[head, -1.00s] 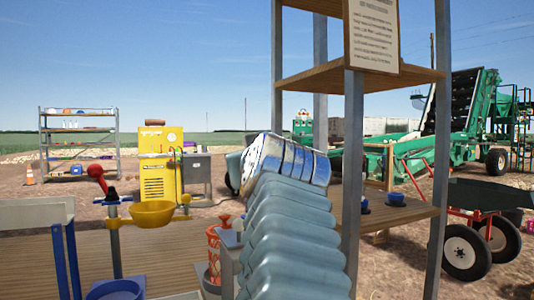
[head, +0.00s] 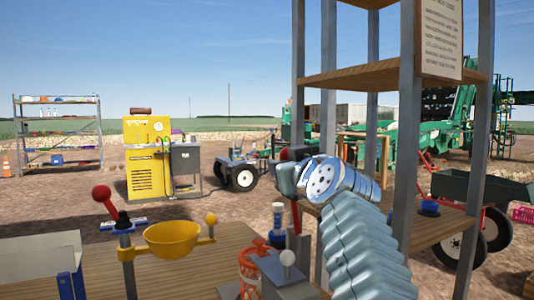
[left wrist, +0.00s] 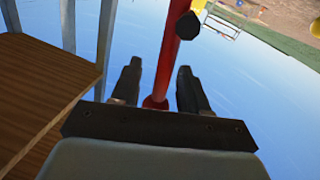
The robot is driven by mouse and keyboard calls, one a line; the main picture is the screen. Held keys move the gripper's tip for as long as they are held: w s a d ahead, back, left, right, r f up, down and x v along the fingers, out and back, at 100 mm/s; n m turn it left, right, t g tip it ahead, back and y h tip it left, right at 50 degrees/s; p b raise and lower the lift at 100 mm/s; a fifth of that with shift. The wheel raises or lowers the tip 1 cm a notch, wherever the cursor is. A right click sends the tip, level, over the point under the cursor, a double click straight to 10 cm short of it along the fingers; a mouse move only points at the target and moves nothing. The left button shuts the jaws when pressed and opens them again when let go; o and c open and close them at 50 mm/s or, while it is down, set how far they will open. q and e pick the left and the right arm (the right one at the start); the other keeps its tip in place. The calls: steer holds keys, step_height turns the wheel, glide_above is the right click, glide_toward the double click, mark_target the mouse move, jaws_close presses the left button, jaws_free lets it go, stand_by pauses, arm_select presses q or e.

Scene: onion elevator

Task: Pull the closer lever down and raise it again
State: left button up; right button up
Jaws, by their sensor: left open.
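My left arm rises through the head view at right of centre and hides part of what lies behind it. Its dark gripper (head: 290,176) is left of the silver wrist, its fingers not clearly seen there. In the left wrist view the gripper (left wrist: 159,82) is open, with a red lever rod (left wrist: 170,60) running between the two dark fingers. I cannot tell whether they touch it. A black knob (left wrist: 187,25) sits beside the rod. In the head view, a small red part (head: 298,153) shows at the gripper. My right gripper is not in view.
A tall wooden shelf rack (head: 390,72) stands close on the right. A yellow machine (head: 148,160) stands farther back.

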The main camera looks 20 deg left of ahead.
arm_select(q)
steer(key=shift+w+a, duration=0.25)
steer(key=shift+w, duration=0.1)
steer(key=shift+c, duration=0.3)
jaws_close()
